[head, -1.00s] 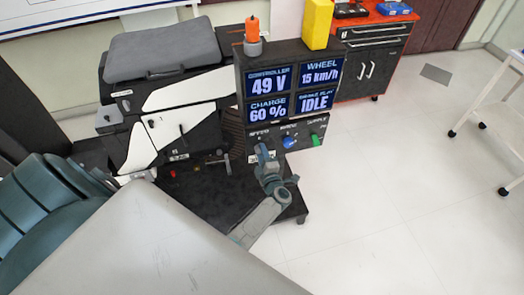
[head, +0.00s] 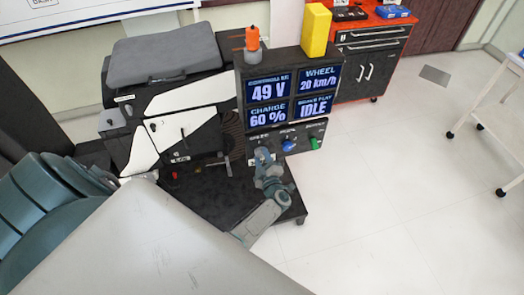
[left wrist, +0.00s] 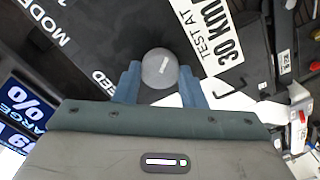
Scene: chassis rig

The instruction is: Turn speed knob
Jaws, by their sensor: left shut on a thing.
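The speed knob (left wrist: 160,68) is a round grey knob with a short white mark on top, seen in the left wrist view beside the partly hidden word ending in "EED". My left gripper (left wrist: 160,84) is shut on it, one blue-grey finger on each side. In the head view my left gripper (head: 264,156) is at the left end of the knob panel and hides this knob. The display (head: 292,96) above reads 49 V, wheel 20 km/h, charge 60 % and IDLE. My right gripper is not in view.
A blue knob (head: 289,145) and a green knob (head: 314,143) sit to the right on the same panel. A "TEST AT 30 KM/H" label (left wrist: 208,35) lies close to the grey knob. An orange beacon (head: 252,40) and yellow block (head: 316,30) stand on the display.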

